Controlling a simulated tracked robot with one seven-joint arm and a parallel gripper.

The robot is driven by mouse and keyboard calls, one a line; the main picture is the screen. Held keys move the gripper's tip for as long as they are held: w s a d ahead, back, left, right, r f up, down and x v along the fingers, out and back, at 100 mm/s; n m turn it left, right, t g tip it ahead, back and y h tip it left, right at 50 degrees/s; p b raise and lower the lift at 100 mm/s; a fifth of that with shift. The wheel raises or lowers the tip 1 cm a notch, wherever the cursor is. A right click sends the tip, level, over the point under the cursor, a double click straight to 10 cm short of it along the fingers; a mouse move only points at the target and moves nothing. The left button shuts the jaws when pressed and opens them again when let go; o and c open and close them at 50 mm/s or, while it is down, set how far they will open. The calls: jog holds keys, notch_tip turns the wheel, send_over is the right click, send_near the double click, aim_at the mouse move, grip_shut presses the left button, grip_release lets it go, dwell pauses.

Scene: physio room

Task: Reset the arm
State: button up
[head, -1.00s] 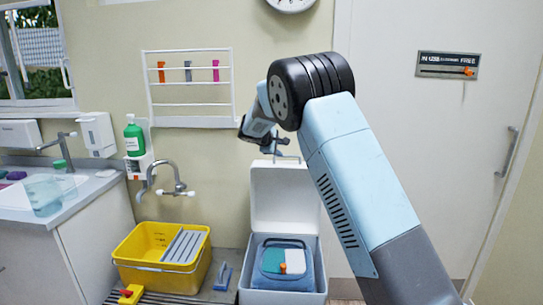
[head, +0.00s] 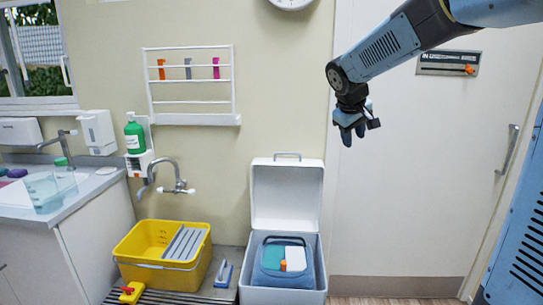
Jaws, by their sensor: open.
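My gripper (head: 350,135) is in the upper right of the head view, in front of the white door (head: 415,210). It points downward at the end of my blue and black arm, which enters from the top right. The jaws are open, and I see nothing between them. The gripper is apart from everything around it, up and to the right of the open white box (head: 287,205).
The white box holds a blue item (head: 270,272) with a teal and white top. A yellow bucket (head: 140,273) stands left of it, below a wall tap (head: 172,180). A wall rack (head: 190,118) hangs above. A counter with a sink (head: 95,185) is at left.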

jog(key=s+f+m+y, duration=0.1)
jog(key=s+f+m, duration=0.1)
jog(key=s, duration=1.3)
jog(key=s+f+m+y, duration=0.2)
jog(key=s+f+m, duration=0.1)
jog(key=s, duration=1.2)
jog(key=shift+d, duration=0.4)
